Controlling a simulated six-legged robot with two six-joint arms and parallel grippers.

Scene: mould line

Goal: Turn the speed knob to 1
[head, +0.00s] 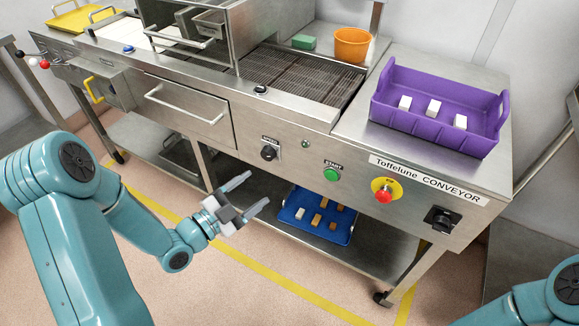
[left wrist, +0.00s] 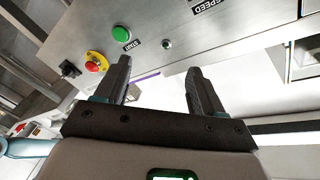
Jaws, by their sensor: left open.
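The speed knob (head: 269,153) is a black knob on the steel front panel of the conveyor, under a small label, in the head view. Its setting is too small to read. In the left wrist view the SPEED label (left wrist: 208,6) shows at the top edge, and the knob itself is out of that picture. My left gripper (head: 259,192) is open and empty, in front of the panel and below the knob, apart from it. Its two dark fingers (left wrist: 160,80) also show in the left wrist view. My right gripper is not in view; only part of my right arm shows.
Right of the knob are a green START button (head: 331,175), a red stop button (head: 384,196) and a black rotary switch (head: 440,219). A purple crate (head: 433,130) with white pieces stands on top. A blue tray (head: 292,217) lies on the lower shelf.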

